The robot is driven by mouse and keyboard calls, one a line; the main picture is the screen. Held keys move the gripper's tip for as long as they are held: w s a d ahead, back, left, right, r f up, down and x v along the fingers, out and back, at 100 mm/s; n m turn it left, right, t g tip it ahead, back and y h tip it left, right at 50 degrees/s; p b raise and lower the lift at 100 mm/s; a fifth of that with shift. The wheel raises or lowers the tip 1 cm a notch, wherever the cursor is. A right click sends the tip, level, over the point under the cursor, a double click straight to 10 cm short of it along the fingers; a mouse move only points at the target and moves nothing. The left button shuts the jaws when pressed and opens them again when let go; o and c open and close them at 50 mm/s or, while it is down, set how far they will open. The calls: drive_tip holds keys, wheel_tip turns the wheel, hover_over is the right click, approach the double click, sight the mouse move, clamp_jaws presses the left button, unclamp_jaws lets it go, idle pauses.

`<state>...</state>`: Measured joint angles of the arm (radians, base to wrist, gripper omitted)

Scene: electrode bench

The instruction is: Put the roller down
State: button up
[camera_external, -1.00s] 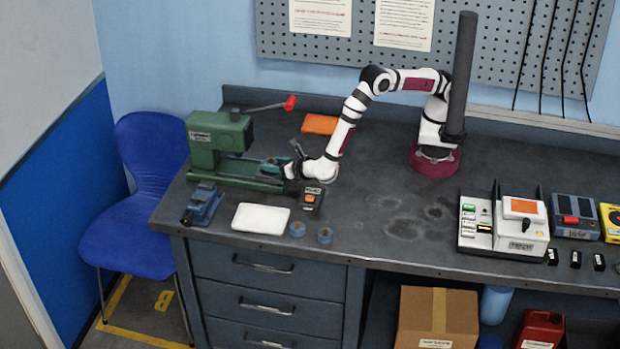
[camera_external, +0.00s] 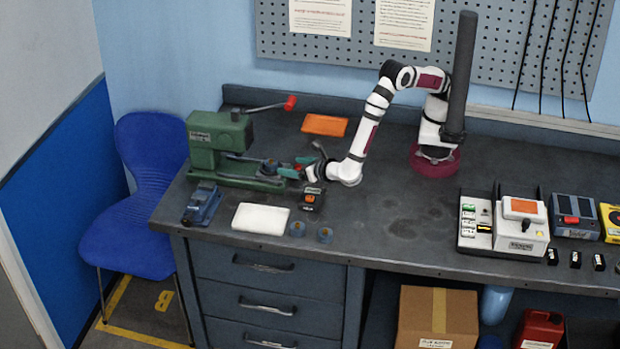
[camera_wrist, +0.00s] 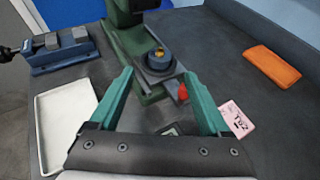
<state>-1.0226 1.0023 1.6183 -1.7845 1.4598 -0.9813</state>
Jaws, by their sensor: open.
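My gripper (camera_external: 294,166) is open and empty, just to the right of the roller. In the wrist view, the gripper's teal fingers (camera_wrist: 158,76) are spread wide, with their tips on either side of the near edge of the plate. The roller is beyond the fingertips and apart from them.
A white tray (camera_external: 260,219), a blue vise (camera_external: 202,204) and a black device (camera_external: 311,198) are nearby. An orange pad (camera_external: 324,125) lies behind. The middle of the bench is clear.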

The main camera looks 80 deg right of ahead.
drive_tip(key=s+d+r+m+g, duration=0.4)
drive_tip(key=d+m, duration=0.2)
drive_tip(key=d, duration=0.2)
drive_tip(key=s+d+r+m+g, duration=0.3)
drive_tip(key=s+d+r+m, duration=0.1)
drive_tip(key=d+m, duration=0.3)
drive_tip(key=s+d+r+m+g, duration=0.4)
drive_tip(key=d+m, duration=0.2)
drive_tip(key=d, duration=0.2)
drive_tip(key=s+r+m+y, duration=0.1)
drive_tip(key=s+m+y, duration=0.8)
drive_tip(key=s+m, duration=0.6)
drive_tip(key=shift+s+a+r+m+g, duration=0.15)
drive_tip(key=shift+s+r+m+g, duration=0.15)
drive_tip(key=shift+m, duration=0.4)
